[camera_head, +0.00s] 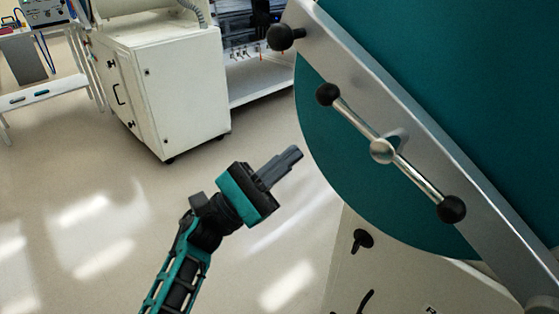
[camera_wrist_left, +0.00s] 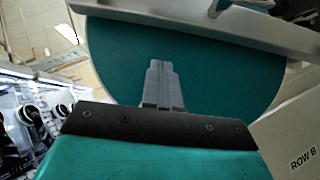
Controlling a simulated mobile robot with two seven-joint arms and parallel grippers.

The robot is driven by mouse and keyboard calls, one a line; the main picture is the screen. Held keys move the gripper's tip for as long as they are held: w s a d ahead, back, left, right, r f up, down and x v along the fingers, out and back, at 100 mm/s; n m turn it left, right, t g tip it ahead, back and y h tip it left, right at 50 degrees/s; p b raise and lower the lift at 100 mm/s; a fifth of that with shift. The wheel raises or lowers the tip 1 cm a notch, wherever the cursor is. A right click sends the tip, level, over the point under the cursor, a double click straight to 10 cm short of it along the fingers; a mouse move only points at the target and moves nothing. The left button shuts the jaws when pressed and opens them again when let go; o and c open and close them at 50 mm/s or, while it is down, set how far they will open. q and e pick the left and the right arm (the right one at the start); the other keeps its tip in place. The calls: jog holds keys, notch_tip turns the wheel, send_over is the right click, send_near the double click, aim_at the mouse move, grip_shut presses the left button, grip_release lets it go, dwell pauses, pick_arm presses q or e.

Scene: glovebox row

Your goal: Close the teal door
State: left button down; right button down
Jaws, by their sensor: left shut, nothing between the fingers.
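The round teal door (camera_head: 330,135) fills the upper right of the head view, with a grey metal bar (camera_head: 425,125) across its face. On the bar is a silver cross handle (camera_head: 382,150) with black ball ends, and a black knob sits at the bar's upper end. My left gripper (camera_head: 293,158) is shut and empty, to the left of the door's lower left edge. In the left wrist view the closed fingers (camera_wrist_left: 162,82) appear in front of the teal door (camera_wrist_left: 215,75), with the bar (camera_wrist_left: 200,25) above. Contact cannot be told. My right gripper is not in view.
A white cabinet (camera_head: 165,95) on castors stands at the back left. A white table (camera_head: 40,95) is further left. A pale panel with black latches (camera_head: 362,240) lies below the door. The floor around my left arm is clear.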

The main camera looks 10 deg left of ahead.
pick_arm(q)
jog(key=w+d+r+p, duration=0.1)
jog(key=d+r+p, duration=0.1)
jog(key=d+r, duration=0.3)
notch_tip(320, 180, up, 2)
jog(key=shift+d+r, duration=0.15)
jog(key=shift+d, duration=0.2)
jog(key=shift+p, duration=0.3)
